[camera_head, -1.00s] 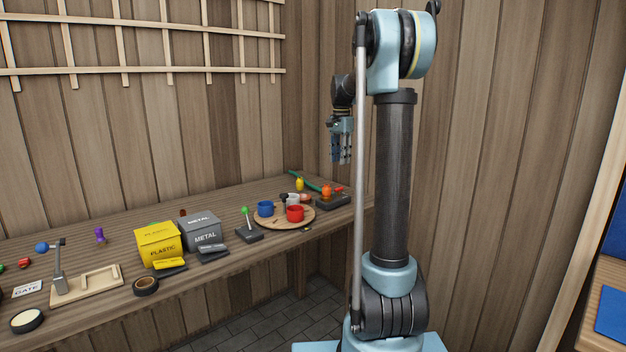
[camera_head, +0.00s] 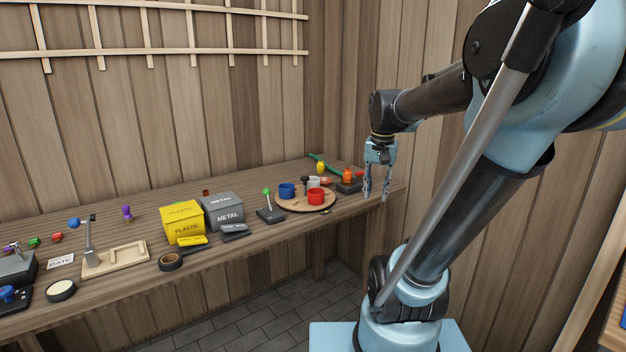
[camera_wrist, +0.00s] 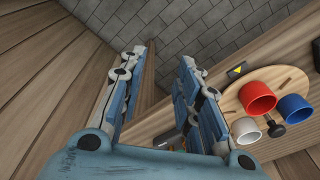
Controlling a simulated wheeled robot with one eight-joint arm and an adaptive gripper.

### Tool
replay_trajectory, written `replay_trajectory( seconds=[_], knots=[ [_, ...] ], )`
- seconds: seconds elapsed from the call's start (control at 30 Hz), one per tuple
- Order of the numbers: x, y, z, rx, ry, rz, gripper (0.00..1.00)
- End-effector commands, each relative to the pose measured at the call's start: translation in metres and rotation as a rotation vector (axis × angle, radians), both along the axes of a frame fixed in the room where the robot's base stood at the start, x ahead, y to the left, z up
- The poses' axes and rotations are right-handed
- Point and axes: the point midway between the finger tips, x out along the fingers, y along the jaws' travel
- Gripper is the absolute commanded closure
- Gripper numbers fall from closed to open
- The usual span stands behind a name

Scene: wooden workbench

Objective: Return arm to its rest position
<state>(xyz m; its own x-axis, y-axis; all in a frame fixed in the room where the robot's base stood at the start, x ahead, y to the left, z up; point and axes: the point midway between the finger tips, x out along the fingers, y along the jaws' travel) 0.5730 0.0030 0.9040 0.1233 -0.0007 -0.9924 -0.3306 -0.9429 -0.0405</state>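My gripper (camera_head: 377,188) hangs fingers down by the right end of the workbench (camera_head: 262,181), to the right of the round wooden board. In the wrist view my gripper (camera_wrist: 160,68) has its two fingers spread apart. Nothing is between them but bench edge, wall and floor behind. My arm is bent, with the upper arm leaning right and the forearm reaching left toward the bench.
The round board (camera_head: 290,205) carries a red cup (camera_head: 316,197), a blue cup (camera_head: 287,190) and a white cup (camera_wrist: 245,130). A dark box with an orange knob (camera_head: 347,176) is close left of my gripper. Yellow (camera_head: 183,222) and grey (camera_head: 222,211) bins stand farther left. Tiled floor is clear.

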Motion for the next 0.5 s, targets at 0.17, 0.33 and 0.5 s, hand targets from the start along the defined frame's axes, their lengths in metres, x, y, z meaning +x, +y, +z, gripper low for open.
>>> replay_trajectory(
  seconds=[0.17, 0.33, 0.5],
  knots=[
    [-0.048, 0.000, -0.036, -0.014, -0.020, 0.100, 0.69],
    [-0.087, -0.001, -0.073, -0.029, -0.040, 0.198, 0.69],
    [-0.119, -0.001, -0.110, -0.045, -0.057, 0.285, 0.69]
  ],
)
